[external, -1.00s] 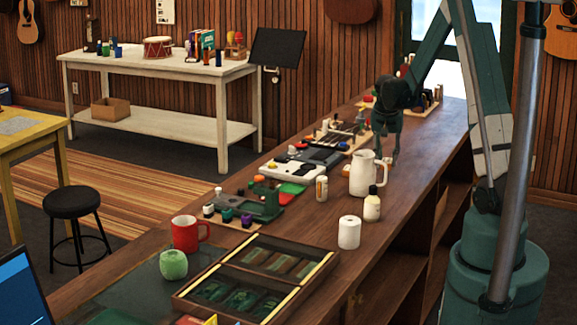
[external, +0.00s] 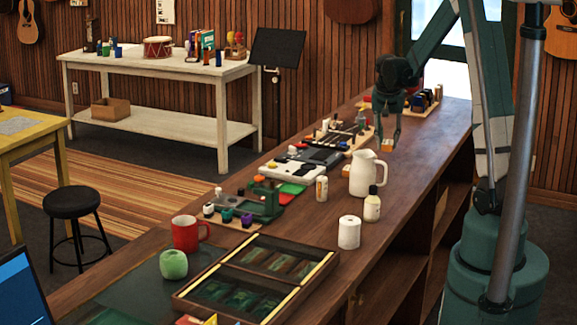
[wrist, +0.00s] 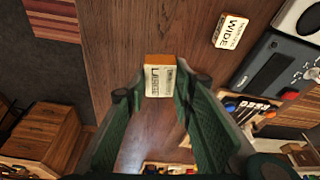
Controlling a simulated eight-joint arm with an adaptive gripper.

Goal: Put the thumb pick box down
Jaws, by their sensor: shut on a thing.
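My gripper (external: 387,141) is over the far part of the long wooden counter (external: 300,213), beyond the white pitcher. In the wrist view my gripper (wrist: 160,88) is shut on a small box, taken as the thumb pick box (wrist: 159,81). The box has a pale, printed face and an orange-brown upper edge, and sits between the two green fingertips. It shows small under the fingers in the external view (external: 387,146). I cannot tell whether its underside touches the counter.
A pale box marked "WIDE" (wrist: 231,31) lies on the counter, right of the held box in the wrist view. A grey device (wrist: 270,70) stands beside it. The white pitcher (external: 366,174) stands nearer the camera. Bare wood surrounds the held box.

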